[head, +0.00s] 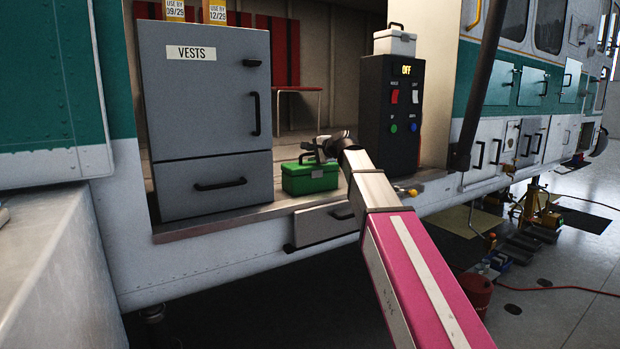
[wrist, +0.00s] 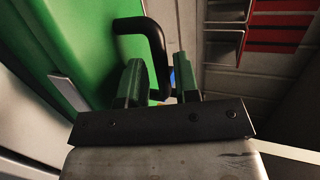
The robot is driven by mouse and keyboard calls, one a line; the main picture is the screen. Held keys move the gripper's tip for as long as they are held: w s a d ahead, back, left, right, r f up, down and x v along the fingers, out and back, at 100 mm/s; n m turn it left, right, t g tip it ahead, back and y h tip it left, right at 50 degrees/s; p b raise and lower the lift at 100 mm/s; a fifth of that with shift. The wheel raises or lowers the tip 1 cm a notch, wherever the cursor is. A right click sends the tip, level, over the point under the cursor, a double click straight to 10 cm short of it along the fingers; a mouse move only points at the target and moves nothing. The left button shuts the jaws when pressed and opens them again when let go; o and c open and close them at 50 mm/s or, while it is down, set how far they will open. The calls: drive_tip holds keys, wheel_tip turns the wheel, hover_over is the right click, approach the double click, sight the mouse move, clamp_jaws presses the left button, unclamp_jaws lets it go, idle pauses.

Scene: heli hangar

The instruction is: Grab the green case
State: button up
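The green case (head: 310,179) sits on the helicopter's floor ledge, between the grey vests cabinet and the dark control box. It has a black handle on top. My gripper (head: 313,152) is at the top of the case, by the handle. In the wrist view the green case (wrist: 50,50) fills the left side, and its black handle (wrist: 153,38) runs down toward the space between my two fingers (wrist: 160,82). The fingers are apart, with a gap showing beside the handle. Whether either finger touches the handle is hard to tell.
The grey vests cabinet (head: 205,110) stands close left of the case. The dark control box (head: 390,118), reading OFF, stands to the right with a white case (head: 395,41) on top. A drawer (head: 325,222) is below the ledge. A red-topped stool (head: 298,89) is behind.

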drive_tip(key=shift+x, duration=0.85)
clamp_jaws()
drive_tip(key=shift+s, duration=0.1)
idle(0.6)
